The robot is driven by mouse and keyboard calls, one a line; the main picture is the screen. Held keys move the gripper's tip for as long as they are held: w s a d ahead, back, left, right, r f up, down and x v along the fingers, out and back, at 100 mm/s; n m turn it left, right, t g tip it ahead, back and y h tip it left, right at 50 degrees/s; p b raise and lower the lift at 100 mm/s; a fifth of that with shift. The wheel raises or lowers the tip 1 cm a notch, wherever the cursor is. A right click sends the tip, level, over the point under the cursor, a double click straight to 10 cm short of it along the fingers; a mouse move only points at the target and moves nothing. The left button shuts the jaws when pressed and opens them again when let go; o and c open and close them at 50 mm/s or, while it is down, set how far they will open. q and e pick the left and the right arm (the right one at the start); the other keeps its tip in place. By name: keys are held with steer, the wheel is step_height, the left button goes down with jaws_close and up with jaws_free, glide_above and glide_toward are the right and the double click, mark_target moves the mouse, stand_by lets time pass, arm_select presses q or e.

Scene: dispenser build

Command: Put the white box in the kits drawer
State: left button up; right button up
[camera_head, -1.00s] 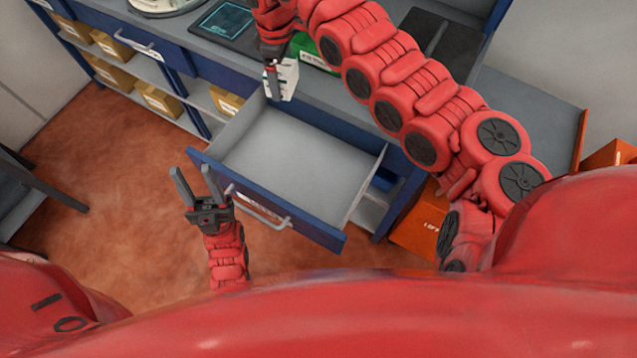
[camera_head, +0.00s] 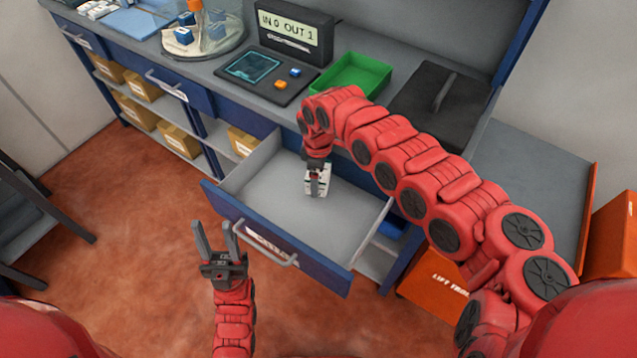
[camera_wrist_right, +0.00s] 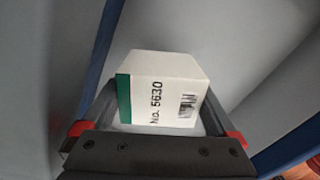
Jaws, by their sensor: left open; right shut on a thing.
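The white box (camera_head: 318,184) is held in my right gripper (camera_head: 318,174), inside the outline of the open drawer (camera_head: 262,184). In the right wrist view the white box (camera_wrist_right: 165,92) has a green stripe, "No. 5630" and a barcode, and sits between the fingers of my right gripper (camera_wrist_right: 160,128). I cannot tell whether the box touches the drawer floor. The drawer is pulled out, grey inside with a blue front; its label is partly hidden by the handle (camera_head: 262,246). My left gripper (camera_head: 218,240) is open and empty, in front of the drawer's left part.
A green tray (camera_head: 350,76), a terminal reading "IN 0 OUT 1" (camera_head: 290,30) and a dark lidded panel (camera_head: 440,100) are on the counter. Cardboard boxes (camera_head: 180,140) fill shelves at the left. An orange bin (camera_head: 435,280) stands right of the drawer. The rest of the drawer looks empty.

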step_height(320, 180, down, 3)
steer(key=shift+f, duration=0.4)
steer(key=shift+f, duration=0.2)
steer(key=o, duration=1.2)
steer(key=shift+o, duration=0.2)
steer(key=shift+r, duration=0.2)
step_height(320, 180, up, 12)
steer(key=p, duration=0.9)
steer(key=shift+p, duration=0.35)
